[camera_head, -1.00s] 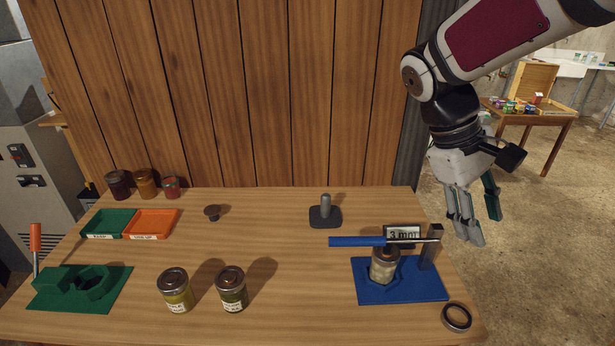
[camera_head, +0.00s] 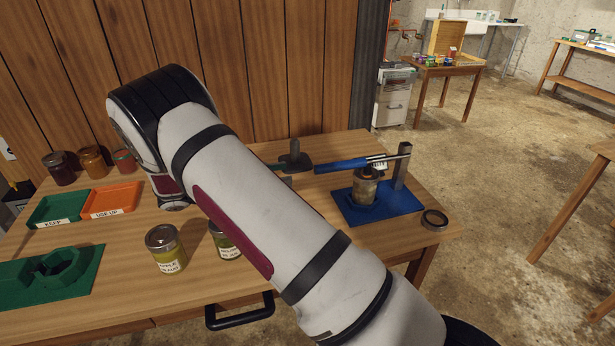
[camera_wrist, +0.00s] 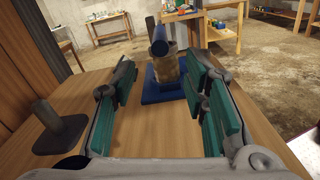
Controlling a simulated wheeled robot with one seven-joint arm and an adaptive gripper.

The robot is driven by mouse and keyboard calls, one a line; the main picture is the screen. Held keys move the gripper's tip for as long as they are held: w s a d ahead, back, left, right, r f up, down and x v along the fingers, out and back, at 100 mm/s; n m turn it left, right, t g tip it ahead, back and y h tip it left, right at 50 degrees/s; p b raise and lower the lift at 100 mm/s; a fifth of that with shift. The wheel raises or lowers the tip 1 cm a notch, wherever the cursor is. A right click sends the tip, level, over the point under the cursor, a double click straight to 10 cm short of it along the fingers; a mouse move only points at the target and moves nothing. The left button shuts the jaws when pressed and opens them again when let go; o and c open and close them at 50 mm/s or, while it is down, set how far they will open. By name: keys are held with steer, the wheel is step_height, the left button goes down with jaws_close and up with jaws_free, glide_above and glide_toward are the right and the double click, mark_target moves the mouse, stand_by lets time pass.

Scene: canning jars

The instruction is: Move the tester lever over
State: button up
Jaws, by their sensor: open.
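The tester has a blue base (camera_head: 408,202), a steel post (camera_head: 401,168) and a lever with a blue handle (camera_head: 340,166). The lever lies roughly level, its handle pointing left over a lidded jar (camera_head: 362,189) on the base. In the wrist view, the blue handle (camera_wrist: 160,42) points toward me, with the jar (camera_wrist: 168,72) below it. My gripper (camera_wrist: 163,78) is open and empty, its green-padded fingers either side of the line to the handle. The handle appears beyond the fingertips, not touched. In the head view my arm hides most of the gripper.
A dark knobbed block (camera_wrist: 58,134) stands left of my gripper. A dark ring (camera_head: 434,220) lies right of the base. Two lidded jars, one apple jar (camera_head: 166,250), stand in front, beside a green fixture (camera_head: 60,275). Green (camera_head: 58,208) and orange (camera_head: 112,200) trays are at left.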

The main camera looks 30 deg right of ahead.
mark_target(331, 167)
steer(key=p+x, duration=0.2)
steer(key=x, duration=1.1)
steer(key=shift+s+d, duration=0.1)
steer(key=shift+d, duration=0.1)
